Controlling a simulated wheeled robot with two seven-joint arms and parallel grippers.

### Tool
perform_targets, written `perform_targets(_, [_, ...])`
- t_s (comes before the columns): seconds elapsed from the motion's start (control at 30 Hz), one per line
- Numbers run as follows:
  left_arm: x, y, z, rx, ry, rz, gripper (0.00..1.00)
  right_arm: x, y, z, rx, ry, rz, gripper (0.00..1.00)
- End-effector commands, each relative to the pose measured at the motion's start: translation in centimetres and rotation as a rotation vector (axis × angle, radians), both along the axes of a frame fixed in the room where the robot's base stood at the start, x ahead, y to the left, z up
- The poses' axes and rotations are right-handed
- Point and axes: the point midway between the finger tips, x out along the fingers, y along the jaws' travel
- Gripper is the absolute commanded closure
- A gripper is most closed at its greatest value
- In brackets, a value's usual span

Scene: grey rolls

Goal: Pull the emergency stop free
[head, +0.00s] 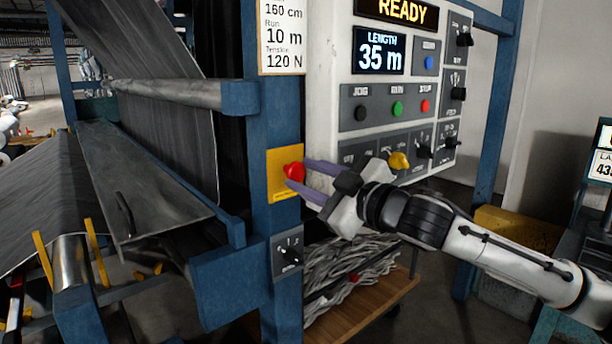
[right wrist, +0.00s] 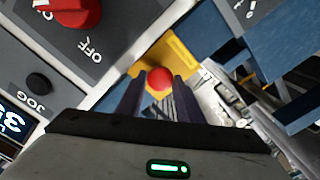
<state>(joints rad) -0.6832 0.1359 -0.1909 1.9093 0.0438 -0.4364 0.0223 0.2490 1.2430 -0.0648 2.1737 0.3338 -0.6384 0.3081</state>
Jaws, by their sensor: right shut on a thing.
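The emergency stop is a red mushroom button (head: 294,172) on a yellow plate (head: 284,191) fixed to a blue upright post. My right gripper (head: 303,179) reaches in from the right, with its purple-grey fingers at the red button. In the right wrist view the red button (right wrist: 159,79) sits between the two fingertips, with the yellow plate behind it. The right gripper is shut on the button. Whether the button is pushed in or out cannot be told. My left gripper is not in view.
A control panel (head: 347,100) with READY and 35 m displays stands close beside my right gripper. A selector switch box (head: 287,257) is below the yellow plate. Grey fabric and a roller (head: 180,92) lie left. A wooden cart (head: 352,318) with grey strips stands below.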

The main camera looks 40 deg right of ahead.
Motion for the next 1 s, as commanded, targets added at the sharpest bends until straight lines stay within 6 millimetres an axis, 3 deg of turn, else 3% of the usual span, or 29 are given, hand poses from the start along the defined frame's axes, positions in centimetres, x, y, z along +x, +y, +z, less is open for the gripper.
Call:
perform_targets(0.17, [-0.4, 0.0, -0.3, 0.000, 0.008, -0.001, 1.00, -0.1, 0.2, 0.1, -0.001, -0.001, 0.005, 1.00])
perform_targets(0.2, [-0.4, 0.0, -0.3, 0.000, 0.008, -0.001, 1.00, -0.1, 0.2, 0.1, -0.001, -0.001, 0.005, 0.62])
perform_targets(0.23, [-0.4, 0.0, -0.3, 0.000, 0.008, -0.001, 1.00, -0.1, 0.2, 0.1, -0.001, -0.001, 0.005, 0.59])
perform_targets(0.63, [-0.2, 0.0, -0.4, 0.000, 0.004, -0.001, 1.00, -0.4, 0.1, -0.1, -0.001, 0.000, 0.001, 0.59])
perform_targets(1.0, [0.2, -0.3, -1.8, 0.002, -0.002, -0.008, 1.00, -3.1, 0.0, -0.4, 0.001, 0.002, 0.005, 0.59])
